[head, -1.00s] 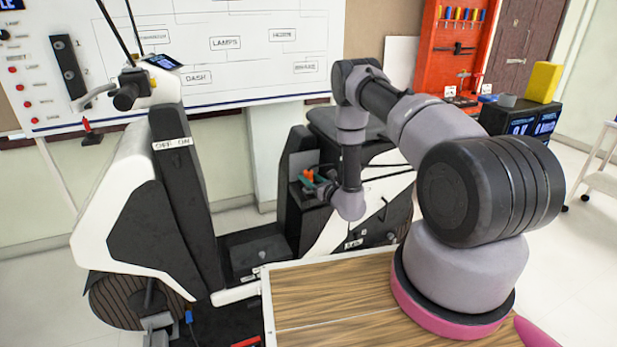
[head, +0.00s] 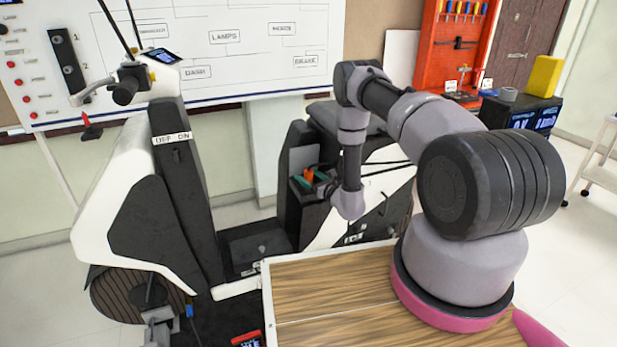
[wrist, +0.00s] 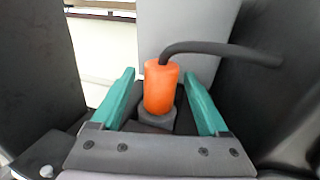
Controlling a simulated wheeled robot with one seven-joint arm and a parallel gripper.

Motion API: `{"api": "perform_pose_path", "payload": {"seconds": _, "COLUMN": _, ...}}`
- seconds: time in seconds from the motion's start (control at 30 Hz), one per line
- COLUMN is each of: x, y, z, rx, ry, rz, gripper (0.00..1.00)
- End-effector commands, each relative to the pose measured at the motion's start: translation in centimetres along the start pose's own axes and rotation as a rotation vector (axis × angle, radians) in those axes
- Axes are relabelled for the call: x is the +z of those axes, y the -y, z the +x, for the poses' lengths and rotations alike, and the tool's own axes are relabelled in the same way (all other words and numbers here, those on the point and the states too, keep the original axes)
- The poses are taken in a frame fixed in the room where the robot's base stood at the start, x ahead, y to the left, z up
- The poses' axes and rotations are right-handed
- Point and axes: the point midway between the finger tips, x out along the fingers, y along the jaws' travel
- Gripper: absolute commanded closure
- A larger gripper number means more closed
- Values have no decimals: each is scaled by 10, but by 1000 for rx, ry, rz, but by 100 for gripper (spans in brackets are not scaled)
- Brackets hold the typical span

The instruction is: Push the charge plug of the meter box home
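The orange charge plug (wrist: 161,88) stands upright in the wrist view, with a black cable leaving its top to the right. Its lower end meets a dark grey collar (wrist: 158,112); how deep it sits is hidden. My gripper (wrist: 158,78) is open, its teal fingers on either side of the plug with visible gaps. In the head view the plug (head: 309,174) is a small orange spot between the teal fingers of my gripper (head: 312,179), at the dark meter box (head: 290,210) on the vehicle body. Contact is too small to tell there.
A grey panel (wrist: 180,40) stands behind the plug, and dark walls flank my gripper closely. The white and black steering column (head: 180,190) is to the left. A wooden-topped table (head: 330,290) lies in front. A labelled board (head: 240,60) is behind.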

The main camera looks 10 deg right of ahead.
Motion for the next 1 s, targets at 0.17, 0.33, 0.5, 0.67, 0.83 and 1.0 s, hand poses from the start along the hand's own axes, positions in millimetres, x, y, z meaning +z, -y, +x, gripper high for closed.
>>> {"api": "perform_pose_path", "payload": {"seconds": 0.17, "x": 0, "y": 0, "z": -1, "rx": 0, "ry": -1, "rz": 0, "gripper": 22}}
{"api": "perform_pose_path", "payload": {"seconds": 0.33, "x": -1, "y": 1, "z": -19, "rx": -2, "ry": -2, "rz": 2, "gripper": 22}}
{"api": "perform_pose_path", "payload": {"seconds": 0.5, "x": -1, "y": 1, "z": -54, "rx": -3, "ry": -4, "rz": 3, "gripper": 22}}
{"api": "perform_pose_path", "payload": {"seconds": 0.67, "x": 0, "y": 1, "z": -84, "rx": -4, "ry": -2, "rz": 4, "gripper": 22}}
{"api": "perform_pose_path", "payload": {"seconds": 0.83, "x": -1, "y": 1, "z": -103, "rx": -1, "ry": -2, "rz": 1, "gripper": 22}}
{"api": "perform_pose_path", "payload": {"seconds": 1.0, "x": 0, "y": 0, "z": -108, "rx": 0, "ry": 0, "rz": 0, "gripper": 22}}
